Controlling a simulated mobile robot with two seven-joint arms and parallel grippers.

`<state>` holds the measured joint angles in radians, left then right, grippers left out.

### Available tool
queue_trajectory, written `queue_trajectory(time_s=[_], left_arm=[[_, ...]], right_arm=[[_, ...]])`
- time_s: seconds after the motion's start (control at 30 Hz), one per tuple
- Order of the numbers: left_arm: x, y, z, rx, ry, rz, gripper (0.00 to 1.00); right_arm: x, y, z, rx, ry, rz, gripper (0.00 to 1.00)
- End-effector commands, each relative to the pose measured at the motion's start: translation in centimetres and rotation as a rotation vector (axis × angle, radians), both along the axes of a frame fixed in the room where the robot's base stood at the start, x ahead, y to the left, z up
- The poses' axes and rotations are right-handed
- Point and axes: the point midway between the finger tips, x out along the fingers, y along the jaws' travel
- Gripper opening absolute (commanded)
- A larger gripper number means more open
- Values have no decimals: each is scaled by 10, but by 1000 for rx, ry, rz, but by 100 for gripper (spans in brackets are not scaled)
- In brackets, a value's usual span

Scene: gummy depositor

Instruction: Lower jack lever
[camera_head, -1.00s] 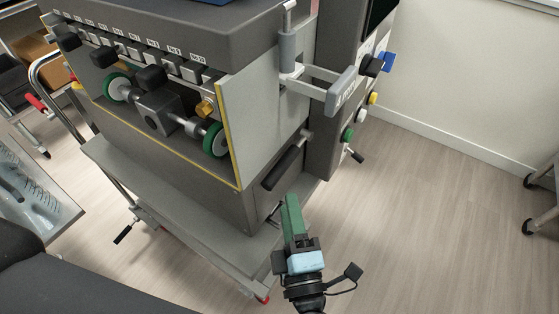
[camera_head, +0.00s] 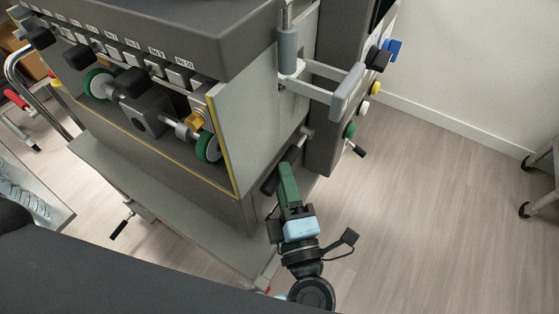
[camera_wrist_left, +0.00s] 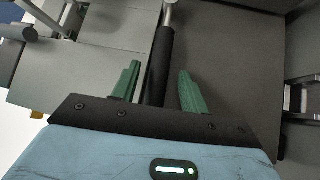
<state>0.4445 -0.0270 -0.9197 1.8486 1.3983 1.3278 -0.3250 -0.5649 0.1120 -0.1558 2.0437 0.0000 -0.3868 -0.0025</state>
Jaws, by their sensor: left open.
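A lever with a black cylindrical grip (camera_head: 269,185) and a metal rod sticks out from the side of the grey machine, low near its front corner. It also shows in the left wrist view (camera_wrist_left: 161,62), where the black grip runs between the two green fingers. My left gripper (camera_head: 286,170) has come up to this lever from below. Its fingers (camera_wrist_left: 158,80) are open on either side of the grip, with gaps visible. In the head view the fingers hide part of the grip. My right gripper is not in view.
The grey machine (camera_head: 150,190) fills the left and middle. A grey bracket handle (camera_head: 347,92) and coloured knobs (camera_head: 349,130) stick out above and right of my gripper. Another black-handled lever (camera_head: 122,228) sits low at the left.

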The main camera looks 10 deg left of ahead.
Motion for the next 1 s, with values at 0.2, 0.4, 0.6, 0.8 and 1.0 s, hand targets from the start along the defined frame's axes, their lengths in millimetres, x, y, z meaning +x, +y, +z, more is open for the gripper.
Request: queue_trajectory(time_s=[0.2,0.4,0.6,0.8,1.0], left_arm=[[0,0,2,-1,0,-2,44],[0,1,2,0,0,-1,44],[1,1,2,0,0,-1,21],[1,1,2,0,0,-1,0],[1,1,2,-1,0,-1,0]], right_arm=[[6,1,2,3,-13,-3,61],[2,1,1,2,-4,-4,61],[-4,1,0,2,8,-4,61],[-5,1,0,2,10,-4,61],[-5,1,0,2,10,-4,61]])
